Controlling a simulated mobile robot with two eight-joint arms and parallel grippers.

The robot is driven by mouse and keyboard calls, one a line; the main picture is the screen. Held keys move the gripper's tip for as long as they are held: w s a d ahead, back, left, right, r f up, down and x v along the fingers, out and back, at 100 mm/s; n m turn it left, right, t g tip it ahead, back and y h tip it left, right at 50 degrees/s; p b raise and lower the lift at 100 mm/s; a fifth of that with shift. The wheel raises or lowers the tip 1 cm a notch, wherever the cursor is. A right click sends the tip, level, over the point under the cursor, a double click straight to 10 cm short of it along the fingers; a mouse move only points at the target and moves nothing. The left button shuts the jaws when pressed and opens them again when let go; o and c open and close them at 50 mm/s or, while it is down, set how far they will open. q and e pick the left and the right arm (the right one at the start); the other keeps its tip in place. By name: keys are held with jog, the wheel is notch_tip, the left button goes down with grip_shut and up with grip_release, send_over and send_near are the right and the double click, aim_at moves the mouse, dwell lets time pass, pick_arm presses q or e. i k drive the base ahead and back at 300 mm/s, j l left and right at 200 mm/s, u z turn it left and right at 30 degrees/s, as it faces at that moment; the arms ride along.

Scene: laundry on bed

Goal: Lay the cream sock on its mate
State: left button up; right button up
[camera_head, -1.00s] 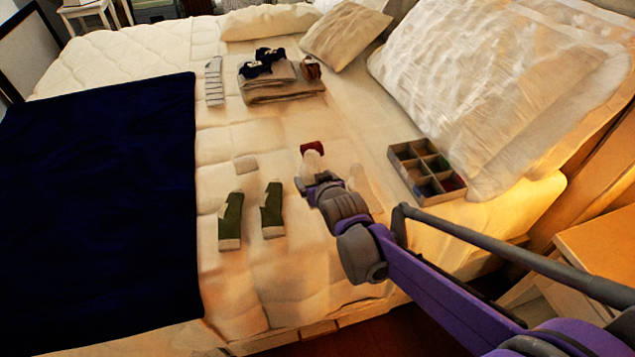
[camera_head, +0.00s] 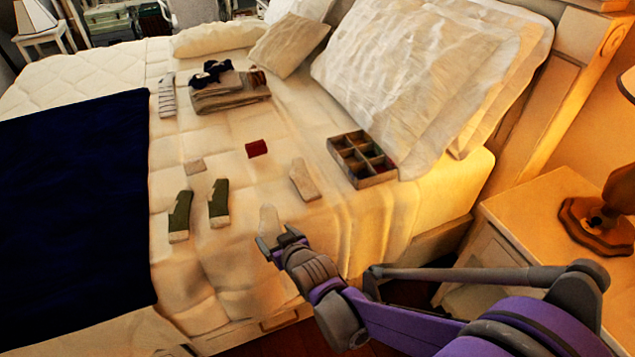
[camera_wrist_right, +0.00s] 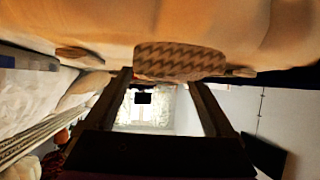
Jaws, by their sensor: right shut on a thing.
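My right gripper (camera_head: 276,242) is shut on a pale cream sock (camera_head: 269,218), which stands up from the fingertips over the near part of the bed. In the right wrist view a pale zigzag-patterned thing (camera_wrist_right: 180,61) shows at the fingertips and appears to be this sock. Another cream sock (camera_head: 304,180), which looks like its mate, lies flat on the bed, up and right of the gripper and apart from it. I cannot tell the held sock's exact height above the sheet. My left gripper is not in view.
A divided box (camera_head: 362,160) stands right of the lying sock. Green socks (camera_head: 180,216) lie to the left. A dark red folded item (camera_head: 256,148) and a small beige piece (camera_head: 194,167) lie farther back. A nightstand (camera_head: 535,220) is at right.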

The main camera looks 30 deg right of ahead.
aim_at(303, 176)
jog(key=i+z, duration=0.1)
jog(key=z, duration=1.1)
jog(key=i+j, duration=0.1)
jog(key=j, duration=0.15)
jog(key=i+j, duration=0.15)
jog(key=j+z, duration=0.05)
jog(key=j, duration=0.05)
